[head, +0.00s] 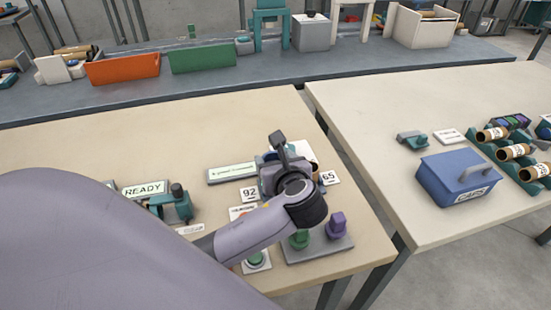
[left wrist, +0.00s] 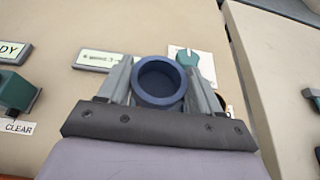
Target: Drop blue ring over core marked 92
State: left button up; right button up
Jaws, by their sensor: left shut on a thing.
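The blue ring (left wrist: 159,101) is held between the two fingers of my left gripper (left wrist: 162,82) in the left wrist view, its round opening facing the camera. In the head view my left gripper (head: 280,160) is over the winder station on the near table, and its wrist hides most of what is beneath. The label 92 (head: 249,194) shows just left of the gripper, and a label 65 (head: 329,178) to its right. The core marked 92 is hidden; I cannot tell the ring's height above it. My right gripper is not in view.
A plate with a green knob (head: 299,240) and purple knob (head: 337,225) lies near the front edge. A display bar (head: 232,172) lies behind-left, a READY sign (head: 144,189) further left. The right table holds a blue caddy (head: 459,178) and several cardboard tubes.

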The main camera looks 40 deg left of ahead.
pick_arm(q)
jog(key=shift+f+b, duration=0.65)
jog(key=shift+f, duration=0.15)
jog(key=shift+f+p, duration=0.35)
jog(key=shift+f, duration=1.05)
jog(key=shift+f, duration=0.1)
jog(key=o, duration=1.2)
jog(key=shift+c, duration=0.2)
notch_tip(320, 180, up, 20)
jog(key=p, duration=0.2)
jog(key=shift+d, duration=0.1)
